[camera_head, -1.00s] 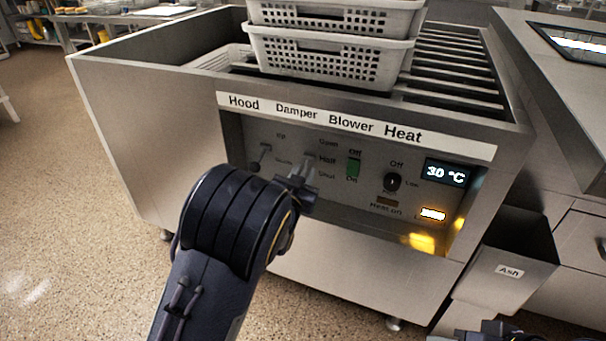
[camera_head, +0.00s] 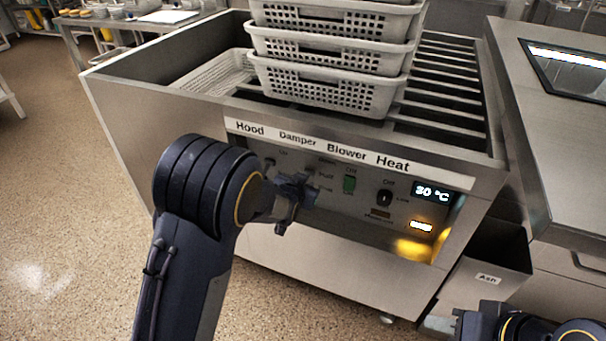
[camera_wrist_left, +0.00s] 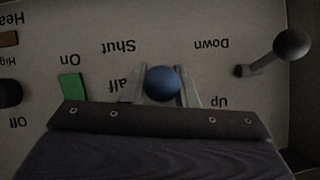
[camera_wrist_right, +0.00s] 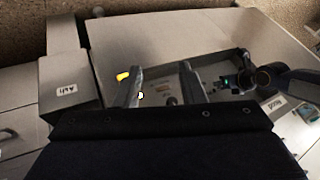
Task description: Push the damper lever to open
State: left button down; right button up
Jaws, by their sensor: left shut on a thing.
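The damper lever's blue ball knob (camera_wrist_left: 162,83) sits between the two fingers of my left gripper in the left wrist view, near the upside-down "Shut" and "Half" labels. My left gripper (camera_head: 298,190) is shut on this knob in front of the control panel (camera_head: 335,205). In the head view the gripper hides the lever. The "Open" label is hidden behind the gripper in the left wrist view, so the exact lever setting is unclear. My right gripper (camera_wrist_right: 163,88) is open and empty, with its fingers apart, away from the lever.
The hood lever (camera_wrist_left: 290,44) stands beside the damper. The green blower switch (camera_head: 349,184) and black heat knob (camera_head: 384,198) are on the other side. Stacked perforated baskets (camera_head: 325,88) stand on top. An ash bin (camera_head: 488,279) is at the right.

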jog(key=shift+r+p, duration=0.85)
jog(key=shift+r, duration=0.45)
